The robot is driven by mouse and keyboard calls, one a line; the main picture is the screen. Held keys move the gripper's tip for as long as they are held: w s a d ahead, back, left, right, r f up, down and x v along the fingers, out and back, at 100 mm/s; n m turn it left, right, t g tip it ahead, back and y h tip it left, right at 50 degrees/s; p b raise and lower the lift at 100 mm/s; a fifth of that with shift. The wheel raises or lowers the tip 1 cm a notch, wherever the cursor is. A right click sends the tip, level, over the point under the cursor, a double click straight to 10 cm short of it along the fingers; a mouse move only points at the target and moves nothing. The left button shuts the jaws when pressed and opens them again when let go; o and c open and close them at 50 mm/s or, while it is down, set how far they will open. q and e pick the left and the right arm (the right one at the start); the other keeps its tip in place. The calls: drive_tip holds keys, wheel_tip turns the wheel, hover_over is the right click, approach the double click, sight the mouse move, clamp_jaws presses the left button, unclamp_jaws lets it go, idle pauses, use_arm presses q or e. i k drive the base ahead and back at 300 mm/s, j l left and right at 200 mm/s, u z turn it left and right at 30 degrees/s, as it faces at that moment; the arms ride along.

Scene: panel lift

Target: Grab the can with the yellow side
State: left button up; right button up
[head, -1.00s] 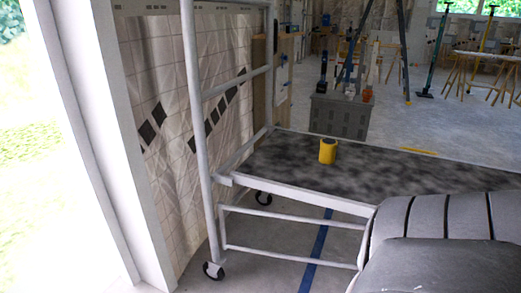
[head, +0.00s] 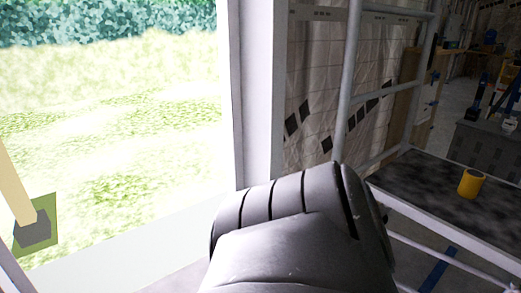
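The yellow can (head: 470,183) stands upright on the dark speckled platform (head: 425,187) of a wheeled frame, at the right of the head view. Nothing touches it. A grey, ribbed arm link of mine fills the lower middle of the view, in front of the platform's near left end. Neither of my grippers shows, so their distance from the can cannot be told.
The frame's pale upright rail (head: 346,95) and lower bars stand left of and below the platform. A white door post (head: 258,90) stands left of it. Grass lies outside at left. A grey crate (head: 485,150) stands behind the platform.

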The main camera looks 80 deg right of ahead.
sight(470, 187)
drive_tip(key=u, duration=5.5)
